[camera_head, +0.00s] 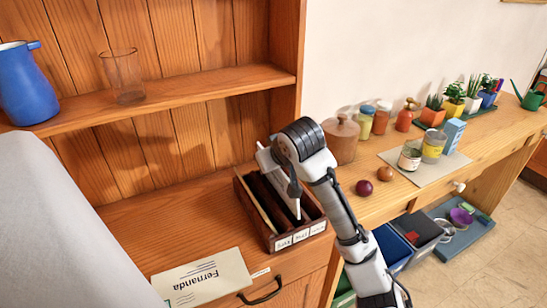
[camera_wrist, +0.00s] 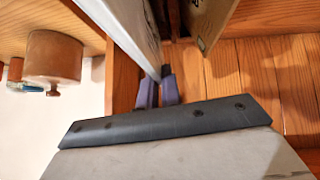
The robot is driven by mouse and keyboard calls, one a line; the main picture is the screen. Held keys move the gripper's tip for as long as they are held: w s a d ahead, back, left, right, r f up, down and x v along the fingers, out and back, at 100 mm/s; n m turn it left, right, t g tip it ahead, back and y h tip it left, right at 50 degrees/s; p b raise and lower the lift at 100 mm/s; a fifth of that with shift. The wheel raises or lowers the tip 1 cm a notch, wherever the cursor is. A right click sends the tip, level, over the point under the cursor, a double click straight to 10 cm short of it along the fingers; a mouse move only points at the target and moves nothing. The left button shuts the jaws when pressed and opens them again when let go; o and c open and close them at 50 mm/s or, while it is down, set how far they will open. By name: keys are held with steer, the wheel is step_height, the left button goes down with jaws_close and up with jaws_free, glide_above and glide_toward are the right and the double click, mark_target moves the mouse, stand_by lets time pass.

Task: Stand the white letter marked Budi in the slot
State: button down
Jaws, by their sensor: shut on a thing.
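My gripper (camera_head: 293,187) is over the dark wooden letter rack (camera_head: 268,236) on the desk. It is shut on a white letter (camera_head: 284,199) at its edge. The letter stands upright, seen nearly edge-on, with its lower part down between the rack's dividers. No name on it can be read. In the wrist view, my fingers (camera_wrist: 159,92) pinch the near edge of the white letter (camera_wrist: 135,25). A cream letter (camera_wrist: 209,18) stands apart beside it and also shows at the rack's left side (camera_head: 257,203). Whether the held letter touches the slot's bottom is hidden.
A cream letter marked Fernanda (camera_head: 203,279) lies flat in front of the rack. A wooden shelf (camera_head: 190,92) with a blue jug (camera_head: 27,85) and a glass (camera_head: 124,76) overhangs behind. A lidded wooden pot (camera_head: 341,138), two onion-like items and jars stand right.

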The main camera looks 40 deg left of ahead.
steer(key=shift+f+b, duration=1.1)
steer(key=shift+f, duration=1.1)
steer(key=c, duration=1.5)
jaws_free()
glide_toward(274, 174)
steer(key=v, duration=0.4)
steer(key=shift+b, duration=0.35)
steer(key=shift+a, duration=0.1)
